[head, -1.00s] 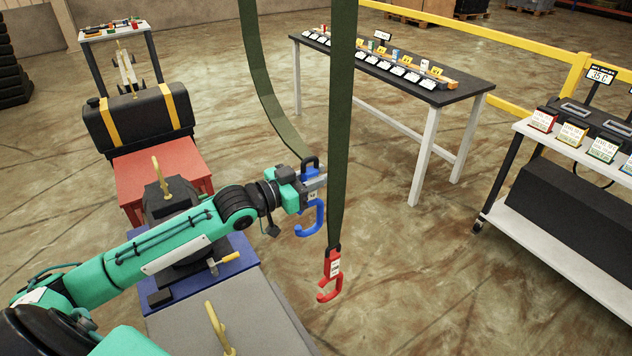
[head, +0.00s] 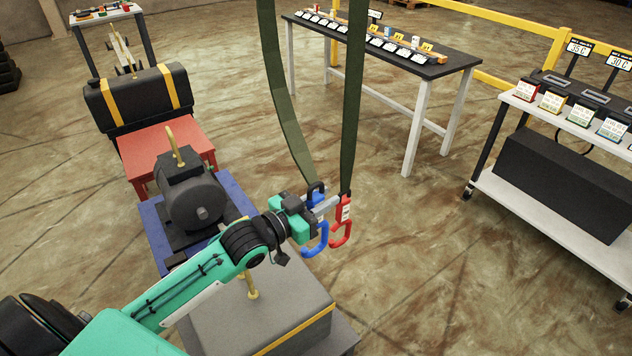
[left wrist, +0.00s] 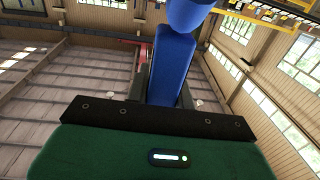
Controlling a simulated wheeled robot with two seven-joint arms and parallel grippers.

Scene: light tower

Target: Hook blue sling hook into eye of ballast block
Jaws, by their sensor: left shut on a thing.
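The blue sling hook (head: 318,240) hangs at the end of one green strap. My left gripper (head: 322,204) is shut on its upper blue body, which also shows between the fingers in the left wrist view (left wrist: 170,70). The hook's open curve hangs below the fingers. The grey block (head: 295,300) with a yellow stripe, apparently the ballast block, stands at the bottom centre. Its yellow eye (head: 251,284) rises from its top, partly behind my left forearm. The hook appears right of and above this eye, apart from it. My right gripper is not in view.
A red hook (head: 343,222) hangs on the other strap (head: 352,110), close beside the blue hook. A dark motor (head: 190,200) with a yellow eye stands behind the block. A black yellow-striped body (head: 140,103) is farther back.

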